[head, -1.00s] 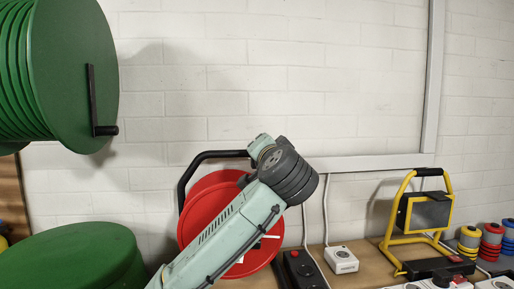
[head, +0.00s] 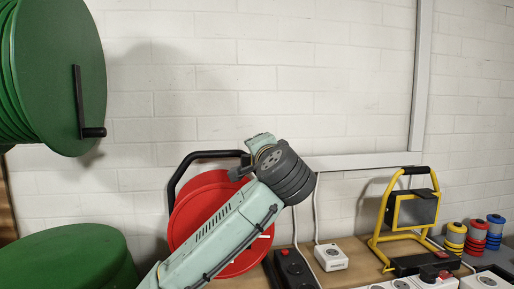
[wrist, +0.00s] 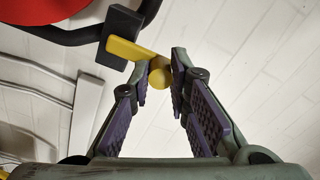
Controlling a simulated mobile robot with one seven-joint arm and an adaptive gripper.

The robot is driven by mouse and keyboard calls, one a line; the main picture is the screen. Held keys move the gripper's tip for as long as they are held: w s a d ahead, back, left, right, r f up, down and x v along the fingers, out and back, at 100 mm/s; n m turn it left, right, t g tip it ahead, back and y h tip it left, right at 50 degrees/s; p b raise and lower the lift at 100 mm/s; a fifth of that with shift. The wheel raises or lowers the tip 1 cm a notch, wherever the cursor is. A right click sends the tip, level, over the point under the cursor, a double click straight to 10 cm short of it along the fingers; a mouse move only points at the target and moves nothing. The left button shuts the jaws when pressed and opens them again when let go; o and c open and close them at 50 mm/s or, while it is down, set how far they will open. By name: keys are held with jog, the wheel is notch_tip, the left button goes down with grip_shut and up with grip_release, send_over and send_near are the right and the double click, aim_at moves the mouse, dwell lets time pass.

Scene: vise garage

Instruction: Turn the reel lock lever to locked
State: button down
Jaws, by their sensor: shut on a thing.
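The red cable reel (head: 190,205) stands on the bench in a black tube frame (head: 182,172), partly covered by my arm. A corner of the reel (wrist: 35,10) shows at the upper left of the wrist view. The yellow reel lock lever (wrist: 130,48) sits on a black block (wrist: 118,30) on the frame's tube and ends in a round yellow knob. My gripper (wrist: 160,70) is shut on the lever's knob end, with one finger on each side. The lever and fingertips are hidden in the head view.
A large green drum with a crank (head: 78,100) hangs at the upper left, above another green drum (head: 70,260). Sockets (head: 330,257), a yellow-framed work lamp (head: 410,215) and colored spools (head: 475,240) stand right of the reel. The wall above is clear.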

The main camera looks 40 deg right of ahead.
jog(key=c, duration=1.5)
grip_release()
jog(key=v, duration=1.2)
jog(key=shift+s, duration=0.1)
